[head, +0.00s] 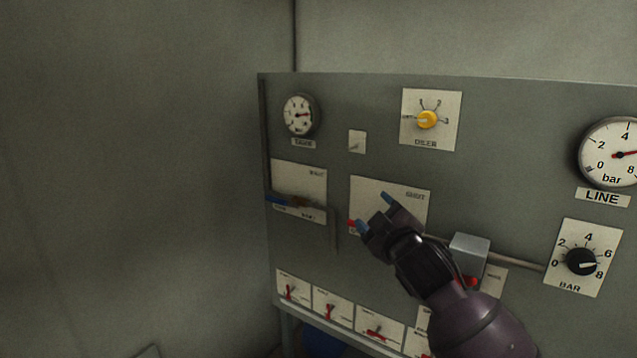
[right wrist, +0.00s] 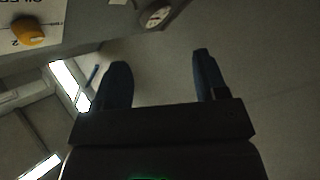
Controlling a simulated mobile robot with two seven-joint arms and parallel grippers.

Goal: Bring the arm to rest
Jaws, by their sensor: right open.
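My right gripper (head: 374,212) is in front of the grey control panel (head: 370,105) in the head view, its arm coming in from the lower right. Its two blue-tipped fingers are apart with nothing between them. The right wrist view also shows the open fingers (right wrist: 160,85), with plain wall behind them. The gripper covers part of a white plate (head: 395,192) with a red piece (head: 352,223) at its left edge. I cannot tell from the picture how far the fingertips are from the panel. My left gripper is not in view.
The panel carries a yellow knob (head: 427,119), a small gauge (head: 299,115), a LINE gauge (head: 612,152) and a black BAR knob (head: 580,262). A grey box (head: 469,248) sits beside my forearm. Several red switches line the bottom. The left side is open before bare wall.

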